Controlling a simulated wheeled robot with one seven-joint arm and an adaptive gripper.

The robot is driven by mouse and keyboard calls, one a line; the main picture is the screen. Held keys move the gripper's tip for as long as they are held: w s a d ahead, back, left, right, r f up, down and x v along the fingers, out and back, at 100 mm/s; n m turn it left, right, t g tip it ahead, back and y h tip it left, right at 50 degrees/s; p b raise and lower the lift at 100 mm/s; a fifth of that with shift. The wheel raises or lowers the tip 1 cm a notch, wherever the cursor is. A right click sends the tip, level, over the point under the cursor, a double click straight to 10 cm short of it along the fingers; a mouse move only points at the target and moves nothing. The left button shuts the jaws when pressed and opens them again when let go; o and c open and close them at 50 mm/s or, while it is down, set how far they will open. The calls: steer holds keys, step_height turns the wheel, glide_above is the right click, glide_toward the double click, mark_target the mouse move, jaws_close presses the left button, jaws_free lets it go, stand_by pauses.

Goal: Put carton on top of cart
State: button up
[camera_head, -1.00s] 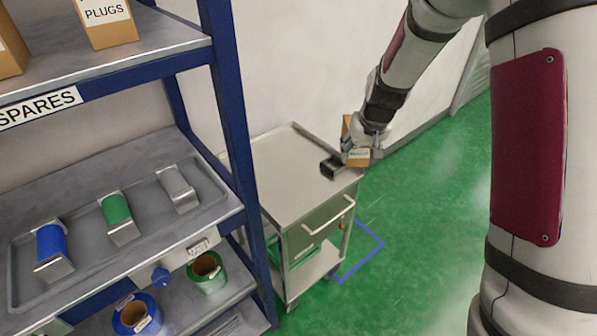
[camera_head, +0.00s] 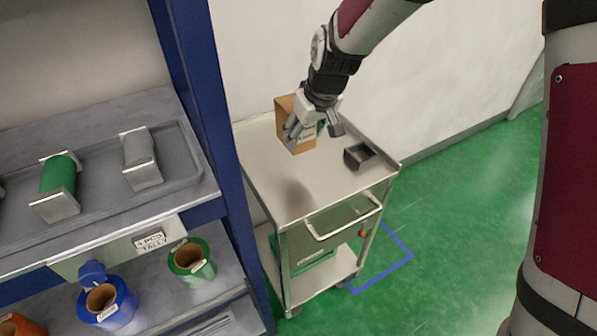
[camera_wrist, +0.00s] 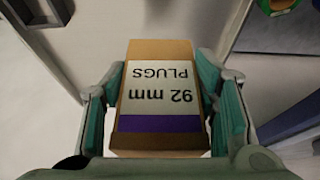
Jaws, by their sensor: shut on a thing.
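The carton (camera_head: 287,118) is a brown box held by my gripper (camera_head: 312,130) over the back part of the cart's top. In the wrist view the carton (camera_wrist: 160,60) sits between both fingers, with a white label reading "92 mm PLUGS" and a purple band. My gripper (camera_wrist: 160,115) is shut on its sides. The cart (camera_head: 265,178) is grey metal, with a drawer and handle at its front. The carton looks upright and slightly tilted; I cannot tell whether its base touches the cart top. A shadow lies on the top in front of it.
A small dark open holder (camera_head: 360,156) sits at the cart top's right side. A blue-framed shelf (camera_head: 190,80) stands close on the left, with a tray (camera_head: 185,160) and rolls. The wall is behind the cart. The front of the cart top is clear.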

step_height(320, 180, down, 10)
steer(key=shift+r+b, duration=0.25)
steer(key=shift+b, duration=0.1)
steer(key=shift+f, duration=0.15)
steer(key=o, duration=1.4)
steer(key=shift+s+r, duration=0.1)
steer(key=shift+r, duration=0.25)
steer(key=p+v, duration=0.1)
steer(key=v, duration=1)
steer(key=shift+r, duration=0.3)
steer(key=shift+s+d, duration=0.1)
